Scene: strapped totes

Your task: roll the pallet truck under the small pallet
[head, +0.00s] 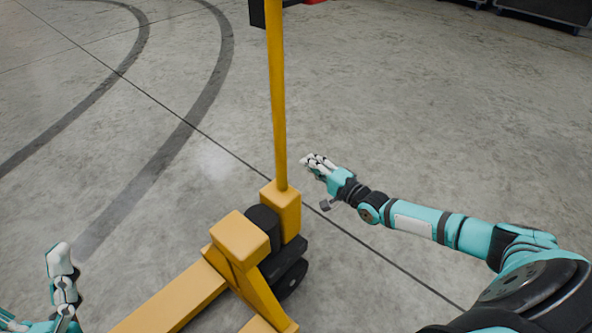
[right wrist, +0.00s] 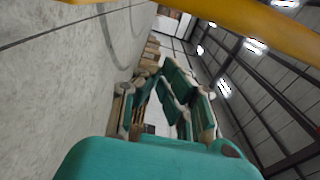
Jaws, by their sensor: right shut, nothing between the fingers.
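The yellow pallet truck (head: 241,240) stands in the middle of the head view, its upright handle pole rising to the top edge and its forks running toward the lower left. The pole (right wrist: 240,18) also crosses the top of the right wrist view. My right gripper (head: 312,161) is just right of the pole, apart from it, shut and empty. Its fingers also show in the right wrist view (right wrist: 178,92). My left gripper (head: 60,260) is at the lower left, away from the truck; its opening is unclear. I cannot make out the small pallet.
Dark curved lines (head: 190,115) mark the bare concrete floor (head: 440,110), with free room around the truck. Dark bins (head: 545,10) stand at the far upper right. Brown box-like shapes (right wrist: 151,48) show far off in the right wrist view.

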